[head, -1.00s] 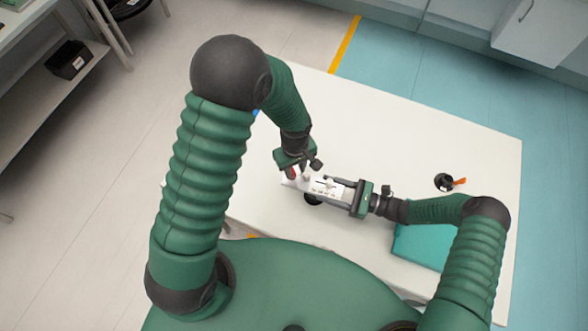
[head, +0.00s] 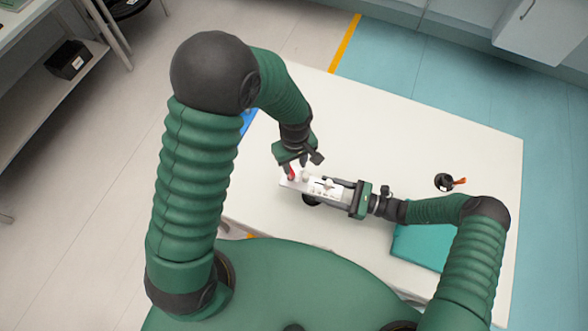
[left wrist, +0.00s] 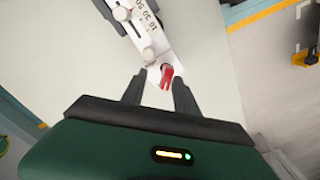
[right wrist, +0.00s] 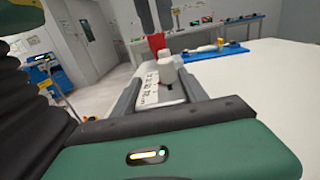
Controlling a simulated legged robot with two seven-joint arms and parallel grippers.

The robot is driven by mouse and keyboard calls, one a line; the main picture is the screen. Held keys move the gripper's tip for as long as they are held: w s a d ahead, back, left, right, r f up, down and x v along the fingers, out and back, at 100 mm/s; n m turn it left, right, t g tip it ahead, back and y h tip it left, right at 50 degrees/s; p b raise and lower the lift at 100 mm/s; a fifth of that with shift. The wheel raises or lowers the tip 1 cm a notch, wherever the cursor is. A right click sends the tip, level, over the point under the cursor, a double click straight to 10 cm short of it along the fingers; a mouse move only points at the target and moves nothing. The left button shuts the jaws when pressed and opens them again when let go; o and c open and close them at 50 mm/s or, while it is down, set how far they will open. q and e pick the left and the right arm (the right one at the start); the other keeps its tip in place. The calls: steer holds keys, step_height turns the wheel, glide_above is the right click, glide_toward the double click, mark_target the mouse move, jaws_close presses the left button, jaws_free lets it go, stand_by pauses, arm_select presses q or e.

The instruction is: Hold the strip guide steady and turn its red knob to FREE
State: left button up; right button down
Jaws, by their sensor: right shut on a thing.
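The strip guide (head: 297,183) is a pale bar with printed marks and white knobs, over the white table. Its red knob (head: 291,173) is at its left end and also shows in the left wrist view (left wrist: 167,76). My right gripper (head: 325,189) is shut on the guide, one finger along each side, as the right wrist view shows (right wrist: 159,76). My left gripper (head: 298,163) is open, its fingers apart just above the red knob. In the left wrist view the red knob lies between and beyond the fingertips. I cannot read the knob's setting.
A teal slab (head: 420,246) lies beneath my right arm. A black round piece with an orange tab (head: 444,182) is at the table's right. A blue thing (head: 248,121) shows at the left edge. The table's far middle (head: 400,140) is clear.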

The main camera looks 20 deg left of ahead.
arm_select(q)
step_height(320, 180, up, 11)
steer(key=shift+f, duration=0.2)
stand_by(0.7)
steer(key=shift+w, duration=0.1)
step_height(320, 180, up, 12)
steer(key=f, duration=1.7)
steer(key=a+f, duration=0.1)
steer(key=f, duration=0.8)
steer(key=shift+s+f, duration=0.25)
steer(key=shift+s, duration=0.1)
jaws_close()
steer(key=shift+d, duration=0.1)
